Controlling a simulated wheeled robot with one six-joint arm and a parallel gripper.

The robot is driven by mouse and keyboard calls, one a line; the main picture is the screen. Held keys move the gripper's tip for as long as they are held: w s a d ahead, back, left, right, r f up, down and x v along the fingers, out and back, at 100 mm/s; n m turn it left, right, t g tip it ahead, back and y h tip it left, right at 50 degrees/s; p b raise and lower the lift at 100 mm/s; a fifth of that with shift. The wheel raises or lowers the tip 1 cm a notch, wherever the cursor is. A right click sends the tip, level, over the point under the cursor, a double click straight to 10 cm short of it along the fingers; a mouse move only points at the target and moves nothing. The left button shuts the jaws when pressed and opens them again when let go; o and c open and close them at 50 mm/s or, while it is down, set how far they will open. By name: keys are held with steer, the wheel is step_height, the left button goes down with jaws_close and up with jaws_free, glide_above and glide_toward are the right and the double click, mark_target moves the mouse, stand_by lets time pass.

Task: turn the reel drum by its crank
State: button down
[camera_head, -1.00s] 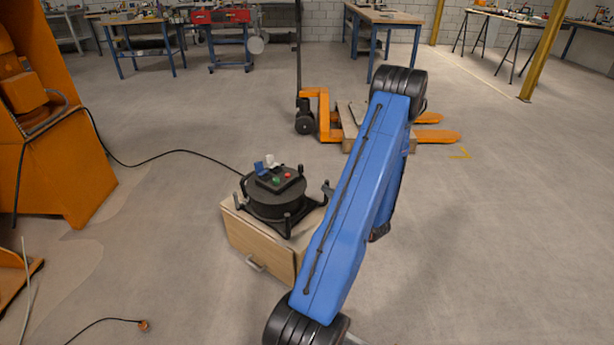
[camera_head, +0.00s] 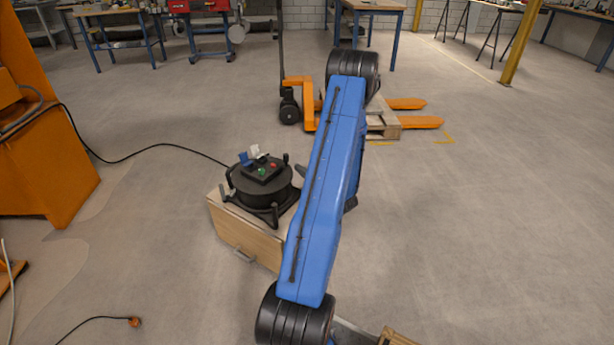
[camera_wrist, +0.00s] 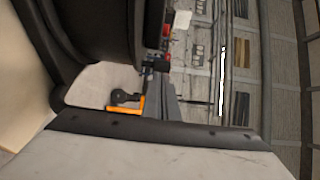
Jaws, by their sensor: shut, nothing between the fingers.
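The black reel drum (camera_head: 262,189) stands in a black legged frame on a light wooden cabinet (camera_head: 235,233), left of my blue arm in the head view. Its top panel carries red and green parts and raised blue and white covers. In the wrist view the drum (camera_wrist: 98,30) fills the upper left, close up and sideways. I cannot make out the crank in either view. My gripper's grey fingers (camera_wrist: 158,80) are shut and empty beside the drum in the wrist view. In the head view my arm mostly hides the gripper; whether it touches the reel is unclear.
A black cable (camera_head: 150,151) runs from the reel to an orange machine (camera_head: 50,170) on the left. An orange pallet truck (camera_head: 310,110) with a pallet stands behind. A wooden crate edge (camera_head: 396,338) shows at the bottom. The floor to the right is open.

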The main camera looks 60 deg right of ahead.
mark_target(288, 160)
steer(key=shift+x, duration=2.8)
steer(key=shift+w+d, duration=0.6)
steer(key=shift+d, duration=0.05)
steer(key=shift+s, duration=0.1)
